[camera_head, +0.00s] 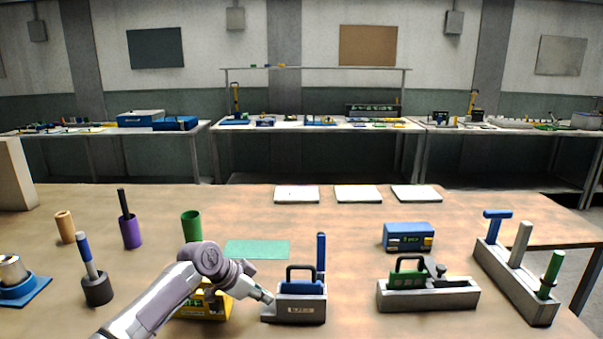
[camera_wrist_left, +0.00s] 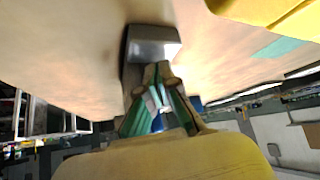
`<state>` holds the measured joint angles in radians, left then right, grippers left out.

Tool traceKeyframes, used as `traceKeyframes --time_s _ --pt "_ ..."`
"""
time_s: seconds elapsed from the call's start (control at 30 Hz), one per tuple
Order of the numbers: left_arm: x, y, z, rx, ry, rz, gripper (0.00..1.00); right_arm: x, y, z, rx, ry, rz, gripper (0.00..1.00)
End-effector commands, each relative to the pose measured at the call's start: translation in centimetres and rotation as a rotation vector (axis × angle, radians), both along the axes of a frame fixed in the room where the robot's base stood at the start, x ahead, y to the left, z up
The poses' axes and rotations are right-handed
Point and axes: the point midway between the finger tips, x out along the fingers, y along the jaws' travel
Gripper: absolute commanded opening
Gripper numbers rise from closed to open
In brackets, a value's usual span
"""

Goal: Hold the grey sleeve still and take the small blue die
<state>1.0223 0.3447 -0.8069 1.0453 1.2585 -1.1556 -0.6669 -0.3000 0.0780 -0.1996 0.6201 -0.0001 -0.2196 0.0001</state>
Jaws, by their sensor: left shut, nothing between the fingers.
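My left gripper (camera_head: 268,298) is shut and empty at the sleeve's left end; contact is unclear. In the left wrist view, the shut fingers (camera_wrist_left: 158,90) point at a grey block (camera_wrist_left: 152,47), apparently the sleeve. My right gripper is not in view.
A yellow block (camera_head: 215,306) sits partly hidden behind my left arm. Right are a grey holder (camera_head: 432,300) with a green piece, a blue box (camera_head: 408,236) and a grey rack (camera_head: 516,284). Cups and posts stand left. A green mat (camera_head: 257,249) lies behind.

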Motion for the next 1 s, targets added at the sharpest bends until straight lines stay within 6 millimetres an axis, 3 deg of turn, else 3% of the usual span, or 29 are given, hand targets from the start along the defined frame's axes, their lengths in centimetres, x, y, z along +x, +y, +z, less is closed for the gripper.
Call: traceKeyframes --time_s 1.0 --pt "-0.1 0.0 -1.8 0.002 0.003 -0.001 0.0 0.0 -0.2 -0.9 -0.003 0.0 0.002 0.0"
